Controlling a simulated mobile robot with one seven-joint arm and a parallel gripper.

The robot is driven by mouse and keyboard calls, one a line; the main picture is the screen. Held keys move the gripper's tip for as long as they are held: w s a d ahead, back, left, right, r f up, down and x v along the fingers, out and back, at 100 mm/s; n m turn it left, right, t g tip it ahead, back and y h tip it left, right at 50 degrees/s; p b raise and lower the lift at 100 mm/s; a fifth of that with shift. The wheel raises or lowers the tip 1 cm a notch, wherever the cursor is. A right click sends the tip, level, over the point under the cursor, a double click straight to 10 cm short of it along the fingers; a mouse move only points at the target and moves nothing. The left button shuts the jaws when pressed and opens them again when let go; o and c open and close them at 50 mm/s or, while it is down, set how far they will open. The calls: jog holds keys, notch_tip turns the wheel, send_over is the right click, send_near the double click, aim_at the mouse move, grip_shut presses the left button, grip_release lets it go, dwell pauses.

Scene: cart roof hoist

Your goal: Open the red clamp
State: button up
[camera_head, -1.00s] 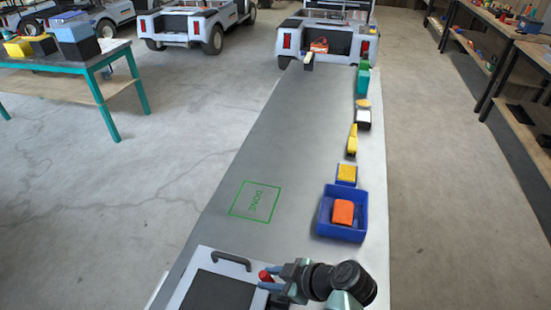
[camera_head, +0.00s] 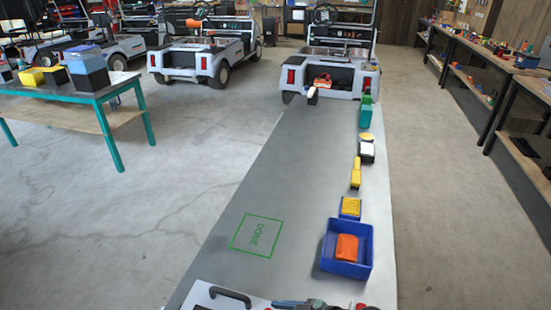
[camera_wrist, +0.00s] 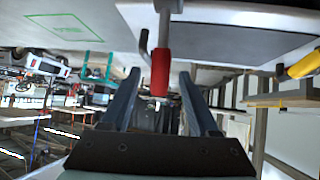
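The red clamp's handle (camera_wrist: 160,74) shows in the wrist view, hanging from a grey metal rod at the top of the picture. My gripper (camera_wrist: 159,78) has its two dark blue fingers spread on either side of the red handle. A gap shows between the handle and each finger, so it is not gripped. In the head view only the upper edge of my gripper (camera_head: 285,303) shows at the bottom. The clamp cannot be made out clearly there.
A white panel with a black handle (camera_head: 230,296) lies at the near end of the long grey bench (camera_head: 290,180). A blue bin (camera_head: 330,265) holds an orange block (camera_head: 347,247). A yellow-topped blue box (camera_head: 350,207) stands behind it. The green DONE square (camera_head: 257,235) is empty.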

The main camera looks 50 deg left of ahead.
jog(key=b+v, duration=0.1)
jog(key=v, duration=1.2)
jog(key=shift+c, duration=0.2)
